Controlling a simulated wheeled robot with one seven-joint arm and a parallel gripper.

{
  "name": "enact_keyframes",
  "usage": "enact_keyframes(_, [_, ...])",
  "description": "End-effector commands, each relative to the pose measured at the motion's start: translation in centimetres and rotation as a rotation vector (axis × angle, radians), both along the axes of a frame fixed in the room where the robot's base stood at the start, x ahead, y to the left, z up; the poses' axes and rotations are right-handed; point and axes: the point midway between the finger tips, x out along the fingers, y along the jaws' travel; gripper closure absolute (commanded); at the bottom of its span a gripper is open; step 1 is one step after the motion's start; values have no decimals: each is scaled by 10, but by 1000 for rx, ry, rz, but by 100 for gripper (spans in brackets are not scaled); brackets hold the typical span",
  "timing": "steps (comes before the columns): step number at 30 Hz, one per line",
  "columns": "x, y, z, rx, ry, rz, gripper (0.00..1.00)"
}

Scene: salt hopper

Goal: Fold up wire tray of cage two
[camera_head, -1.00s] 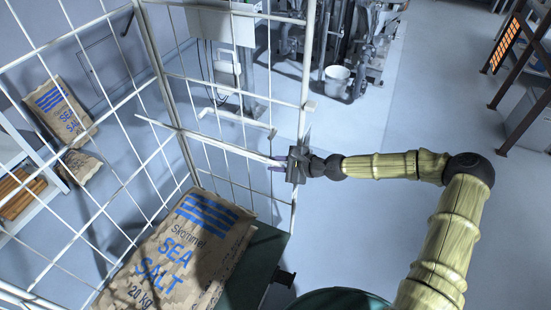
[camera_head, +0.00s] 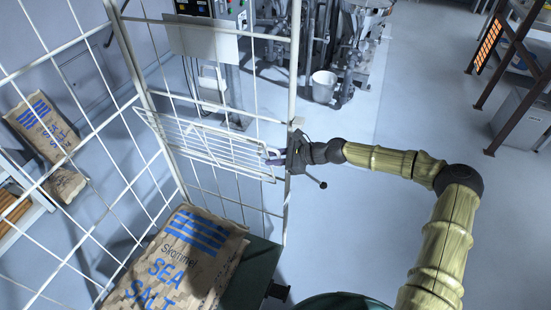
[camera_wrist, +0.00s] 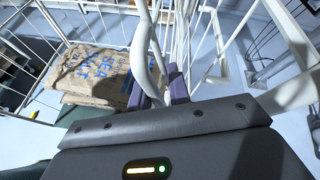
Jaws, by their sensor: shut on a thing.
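The white wire tray (camera_head: 205,141) of the cage shows in the head view, tilted, with its wires spread between the cage's corner side and my gripper. My gripper (camera_head: 275,157) is shut on the tray's right end, beside the cage's right post (camera_head: 291,95). In the wrist view my gripper's purple fingers (camera_wrist: 160,88) close around a white bar of the tray (camera_wrist: 152,62). The exact grip point is partly hidden by the gripper body. The white cage (camera_head: 139,65) stands around a large sea salt bag (camera_head: 185,262).
The salt bag lies on a dark green surface (camera_head: 252,268) below the tray. Another salt bag (camera_head: 42,122) is at the far left. Machinery (camera_head: 318,45) and a white bucket (camera_head: 323,86) stand behind. The floor at right is open.

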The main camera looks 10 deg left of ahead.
Motion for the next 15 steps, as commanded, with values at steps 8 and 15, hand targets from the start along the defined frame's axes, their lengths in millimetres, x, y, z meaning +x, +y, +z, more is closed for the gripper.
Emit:
enact_keyframes(8, [-1, -1, -3, -5, 3, 3, 67])
enact_keyframes(15, [0, -1, -1, -2, 1, 1, 67])
